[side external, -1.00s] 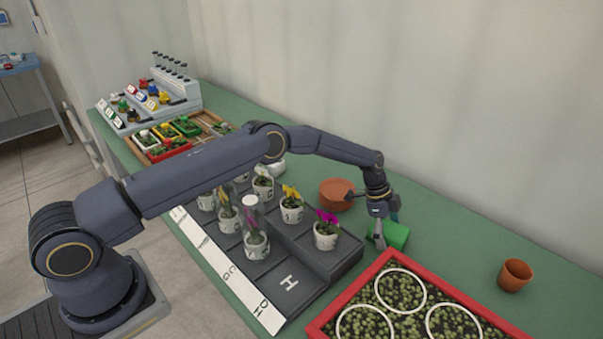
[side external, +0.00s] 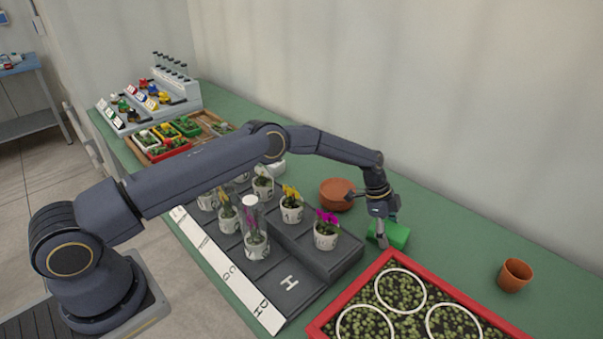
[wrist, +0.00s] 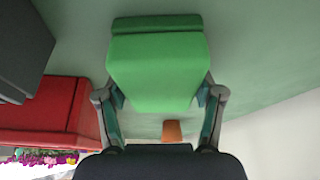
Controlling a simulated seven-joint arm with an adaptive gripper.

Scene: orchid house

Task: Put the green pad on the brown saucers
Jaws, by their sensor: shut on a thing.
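The green pad (side external: 396,236) is a small green block at the table's middle right, near the red tray's back corner. My gripper (side external: 386,238) is at the pad with its fingers shut on it. In the wrist view the pad (wrist: 158,70) fills the upper middle, with a finger on each side of it. I cannot tell whether the pad touches the table. The brown saucers (side external: 337,194) are a round terracotta stack just left of and behind my gripper, partly behind my wrist.
A red-rimmed tray (side external: 448,284) of seedlings is in front. A brown pot (side external: 515,275) stands at the right. A grey stepped rack (side external: 335,257) with potted orchids is to the left. Green table between tray and wall is mostly clear.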

